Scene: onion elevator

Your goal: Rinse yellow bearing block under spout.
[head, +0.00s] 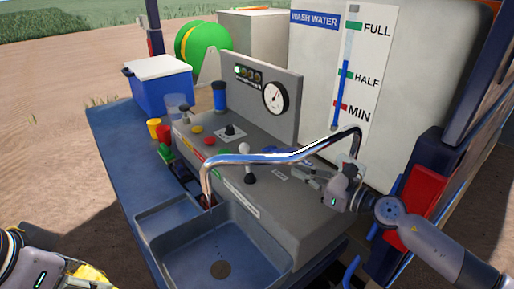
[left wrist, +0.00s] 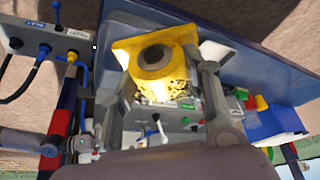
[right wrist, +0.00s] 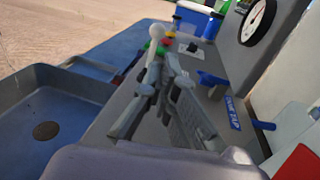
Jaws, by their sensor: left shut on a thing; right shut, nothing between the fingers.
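The yellow bearing block (left wrist: 161,70) is held between my left gripper's fingers (left wrist: 165,95) in the left wrist view. It has a round dark bore and dark specks on its lower side. In the head view only part of the block (head: 90,276) shows at the bottom left, outside the sink. The chrome spout (head: 270,157) arches over the console and its end hangs above the sink (head: 185,250). My right gripper (head: 306,176) is shut and empty above the console, near the blue tap lever (head: 272,159). The lever also shows in the right wrist view (right wrist: 213,79).
The console (head: 265,205) carries a white-knobbed lever (head: 246,162), buttons and a gauge (head: 275,97). The wash water tank (head: 400,60) stands behind at the right. A blue cooler (head: 162,88) stands at the far left. The sink looks empty, with a round drain.

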